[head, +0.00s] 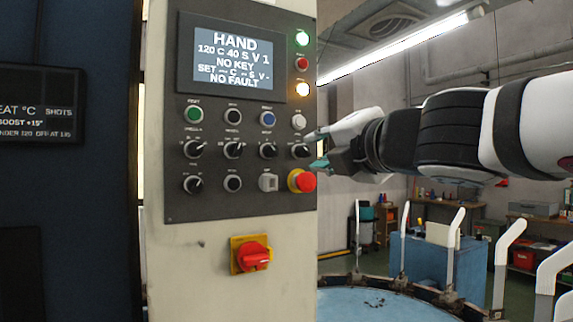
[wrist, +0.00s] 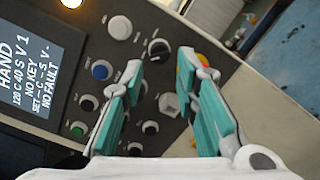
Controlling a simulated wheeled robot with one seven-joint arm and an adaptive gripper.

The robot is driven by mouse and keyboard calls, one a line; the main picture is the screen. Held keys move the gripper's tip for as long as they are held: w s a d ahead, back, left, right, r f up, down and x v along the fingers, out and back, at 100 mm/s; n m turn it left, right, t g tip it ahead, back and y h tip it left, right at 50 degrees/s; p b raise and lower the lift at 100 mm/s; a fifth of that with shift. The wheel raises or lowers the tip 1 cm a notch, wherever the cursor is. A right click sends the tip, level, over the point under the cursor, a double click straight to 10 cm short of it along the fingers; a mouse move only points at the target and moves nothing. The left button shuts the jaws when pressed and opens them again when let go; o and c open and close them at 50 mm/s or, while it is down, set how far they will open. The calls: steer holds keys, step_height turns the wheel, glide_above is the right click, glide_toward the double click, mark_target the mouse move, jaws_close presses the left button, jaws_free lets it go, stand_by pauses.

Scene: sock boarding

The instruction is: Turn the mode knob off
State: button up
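The grey control panel (head: 215,208) carries a row of black rotary knobs. Their labels are too small to read, so I cannot tell which is the mode knob. The rightmost knob (head: 300,150) of that row is in front of my gripper (head: 320,149). In the wrist view this knob (wrist: 159,48) lies between and just beyond the fingertips of my gripper (wrist: 161,62). The teal fingers are open and hold nothing; I cannot tell if they touch the panel. The display (head: 234,62) reads HAND, NO KEY and NO FAULT.
A red mushroom button (head: 306,181) sits just below the rightmost knob, close to the lower finger. A white button (head: 298,121) is above it. A red switch on a yellow plate (head: 251,255) is lower down. A blue round table (head: 370,300) with white uprights stands right.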

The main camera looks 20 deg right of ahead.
mark_target(307, 151)
steer(key=w, duration=0.1)
steer(key=w+b, duration=0.1)
steer(key=w, duration=0.2)
steer(key=shift+w+a, duration=0.25)
steer(key=shift+w, duration=0.15)
jaws_close()
